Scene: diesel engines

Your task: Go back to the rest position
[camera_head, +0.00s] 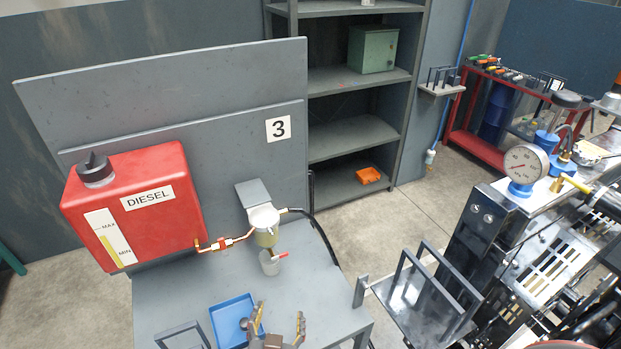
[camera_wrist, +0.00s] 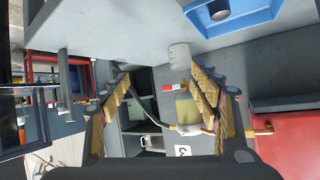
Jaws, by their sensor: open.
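My gripper (camera_head: 279,320) is at the bottom of the head view, over the front of the grey bench (camera_head: 170,305), beside a blue tray (camera_head: 232,312). Its two fingers stand apart with nothing between them. In the wrist view my gripper (camera_wrist: 160,85) also shows open and empty, with brass-coloured finger pads. That view is upside down. Beyond the fingers it shows the fuel filter (camera_wrist: 187,108) and a small grey cup (camera_wrist: 180,56). In the head view the filter (camera_head: 266,236) hangs on the panel, with the cup (camera_head: 270,263) below it.
A red diesel tank (camera_head: 140,205) stands at the left, with a pipe to the filter. A grey frame stand (camera_head: 183,336) is left of the tray. An engine (camera_head: 500,250) with a gauge (camera_head: 525,164) is at the right. Grey shelves (camera_head: 350,140) stand behind, with open floor between.

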